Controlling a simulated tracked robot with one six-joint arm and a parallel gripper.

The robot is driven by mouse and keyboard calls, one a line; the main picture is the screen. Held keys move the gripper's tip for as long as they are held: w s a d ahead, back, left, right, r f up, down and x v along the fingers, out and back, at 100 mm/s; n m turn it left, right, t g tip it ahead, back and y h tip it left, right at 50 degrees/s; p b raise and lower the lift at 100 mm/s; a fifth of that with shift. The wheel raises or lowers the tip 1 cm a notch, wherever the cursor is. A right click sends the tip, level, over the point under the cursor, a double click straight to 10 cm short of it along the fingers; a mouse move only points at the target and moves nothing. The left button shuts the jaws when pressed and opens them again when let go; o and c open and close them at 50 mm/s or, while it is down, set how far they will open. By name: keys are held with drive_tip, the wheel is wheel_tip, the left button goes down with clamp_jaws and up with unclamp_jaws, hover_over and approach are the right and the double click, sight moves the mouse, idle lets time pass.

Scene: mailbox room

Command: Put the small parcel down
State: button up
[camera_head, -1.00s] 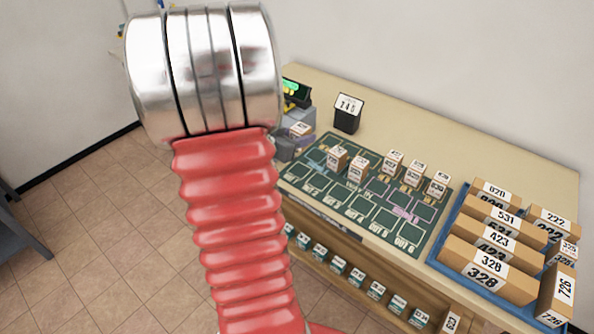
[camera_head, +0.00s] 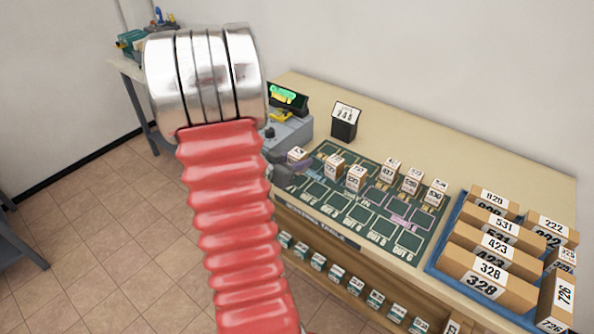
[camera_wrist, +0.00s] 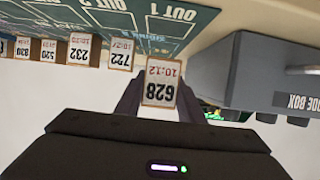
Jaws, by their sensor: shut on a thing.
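My gripper (camera_wrist: 158,105) is shut on a small parcel (camera_wrist: 160,82), a little box with a white label reading 628 and 10:12, upside down in the wrist view. In the head view the held parcel (camera_head: 297,155) shows at the left end of the dark green mat (camera_head: 372,232), beside the grey machine. My gripper's dark jaws (camera_head: 288,170) are partly hidden behind my red arm. I cannot tell whether the parcel touches the surface. Other small parcels, including 722 (camera_wrist: 121,55) and 232 (camera_wrist: 80,50), stand in a row on the mat.
The grey code box (camera_wrist: 270,75) is close beside the held parcel; it also shows in the head view (camera_head: 290,130). A black number stand (camera_head: 344,125) is behind the mat. A blue tray (camera_head: 445,262) of larger parcels is at right. Several mat squares are empty.

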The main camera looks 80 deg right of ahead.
drive_tip(key=shift+f, duration=0.1)
drive_tip(key=shift+f, duration=1.95)
drive_tip(key=shift+f, duration=0.1)
drive_tip(key=o, duration=1.1)
drive_tip(key=v, duration=1.2)
drive_tip(key=shift+r, duration=0.2)
drive_tip(key=shift+d, duration=0.1)
